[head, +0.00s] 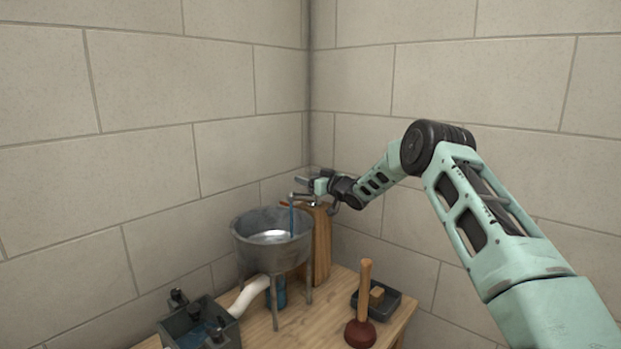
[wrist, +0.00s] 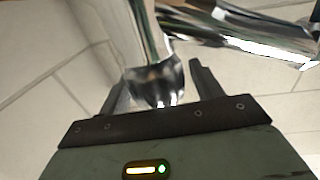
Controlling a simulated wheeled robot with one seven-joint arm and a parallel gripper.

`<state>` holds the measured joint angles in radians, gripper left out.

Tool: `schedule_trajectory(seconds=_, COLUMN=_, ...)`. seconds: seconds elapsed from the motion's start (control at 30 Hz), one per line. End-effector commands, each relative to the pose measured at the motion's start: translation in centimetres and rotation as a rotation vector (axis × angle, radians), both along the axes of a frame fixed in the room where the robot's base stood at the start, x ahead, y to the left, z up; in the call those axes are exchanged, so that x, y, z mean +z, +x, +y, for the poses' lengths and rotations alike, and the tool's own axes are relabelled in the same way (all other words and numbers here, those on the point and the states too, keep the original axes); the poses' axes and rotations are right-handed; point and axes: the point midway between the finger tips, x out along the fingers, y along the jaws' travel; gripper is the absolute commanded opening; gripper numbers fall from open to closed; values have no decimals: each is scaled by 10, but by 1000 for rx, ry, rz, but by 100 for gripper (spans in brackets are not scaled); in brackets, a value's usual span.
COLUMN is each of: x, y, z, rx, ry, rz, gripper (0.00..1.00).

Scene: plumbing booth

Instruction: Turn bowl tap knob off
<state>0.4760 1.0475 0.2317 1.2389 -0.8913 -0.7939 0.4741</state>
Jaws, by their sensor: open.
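The grey metal bowl (head: 247,248) stands on legs on the wooden table in the head view. A thin blue stream (head: 291,217) falls into it from the tap spout (head: 299,197) beside the wooden post (head: 321,245). My gripper (head: 310,184) is at the tap, above the post top; its fingers are small there and the knob is not clearly seen. In the wrist view my gripper (wrist: 160,85) is open, with a chrome tap part (wrist: 155,82) between its fingers. I cannot tell whether they touch it. A chrome pipe (wrist: 240,42) runs off to the upper right.
A plunger (head: 362,315) stands at the table's front. A dark tray (head: 388,302) with a small tan block lies behind it. A white pipe (head: 249,294) leads from under the bowl to a dark box (head: 199,325). Block walls close the corner behind the tap.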

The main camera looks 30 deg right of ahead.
Motion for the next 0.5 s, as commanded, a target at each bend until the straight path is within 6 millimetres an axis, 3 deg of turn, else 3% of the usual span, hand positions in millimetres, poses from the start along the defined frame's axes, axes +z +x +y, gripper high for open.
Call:
schedule_trajectory(seconds=0.17, x=0, y=0, z=0, rx=0, ry=0, rz=0, gripper=65)
schedule_trajectory(seconds=0.3, x=0, y=0, z=0, rx=0, ry=0, rz=0, gripper=26)
schedule_trajectory(seconds=0.33, x=0, y=0, z=0, rx=0, ry=0, rz=0, gripper=20)
schedule_trajectory(seconds=0.5, x=-1, y=0, z=0, rx=-5, ry=-1, rz=0, gripper=20)
